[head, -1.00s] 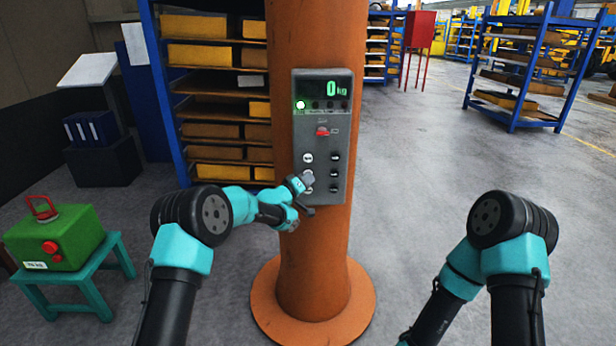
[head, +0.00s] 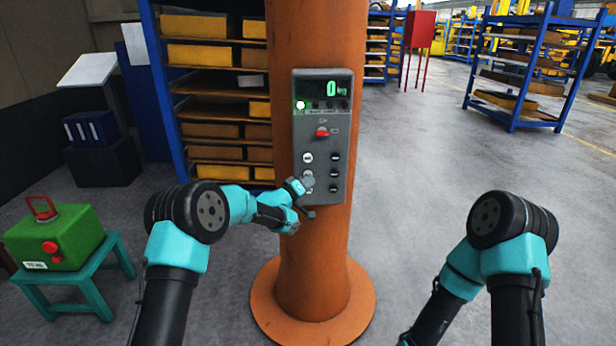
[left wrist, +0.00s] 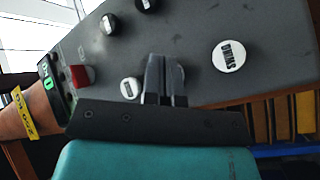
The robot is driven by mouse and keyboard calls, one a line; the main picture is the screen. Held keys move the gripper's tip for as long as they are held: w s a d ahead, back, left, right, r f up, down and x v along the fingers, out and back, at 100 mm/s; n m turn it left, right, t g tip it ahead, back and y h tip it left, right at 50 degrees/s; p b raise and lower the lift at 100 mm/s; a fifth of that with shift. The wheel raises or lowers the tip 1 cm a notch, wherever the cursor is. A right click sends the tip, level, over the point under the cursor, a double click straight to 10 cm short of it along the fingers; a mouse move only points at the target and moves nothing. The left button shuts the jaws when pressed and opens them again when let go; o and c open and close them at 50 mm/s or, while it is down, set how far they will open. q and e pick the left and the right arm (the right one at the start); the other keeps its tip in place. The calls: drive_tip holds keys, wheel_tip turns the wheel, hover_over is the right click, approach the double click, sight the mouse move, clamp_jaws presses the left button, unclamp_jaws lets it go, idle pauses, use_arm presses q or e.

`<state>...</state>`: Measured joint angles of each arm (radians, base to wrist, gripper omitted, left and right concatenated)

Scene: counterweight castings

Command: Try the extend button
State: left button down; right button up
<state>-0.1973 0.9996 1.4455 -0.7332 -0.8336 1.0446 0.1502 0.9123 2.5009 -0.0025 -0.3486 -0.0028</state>
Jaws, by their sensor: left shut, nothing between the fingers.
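The grey control box (head: 322,135) is fixed to the orange column, with a display reading 0 kg, a lit green lamp, a red switch (head: 322,132) and two columns of round buttons. My left gripper (head: 307,183) is shut and empty at the lower left buttons. In the left wrist view its fingers (left wrist: 164,78) stand in front of the middle pale button (left wrist: 177,75), partly hiding it; I cannot tell if they touch. A white button (left wrist: 130,88) and a labelled white button (left wrist: 231,56) lie on either side. I cannot read which is extend. My right gripper is not visible.
The orange column (head: 315,260) has a wide round foot. A green box (head: 55,238) sits on a teal stool (head: 75,275) at left. A blue rack (head: 165,110) with yellow castings stands behind the column.

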use_arm(q)
drive_tip(key=shift+s, duration=0.1)
drive_tip(key=s, duration=0.4)
drive_tip(key=shift+s+d, duration=0.2)
drive_tip(key=shift+s, duration=0.2)
idle(1.0)
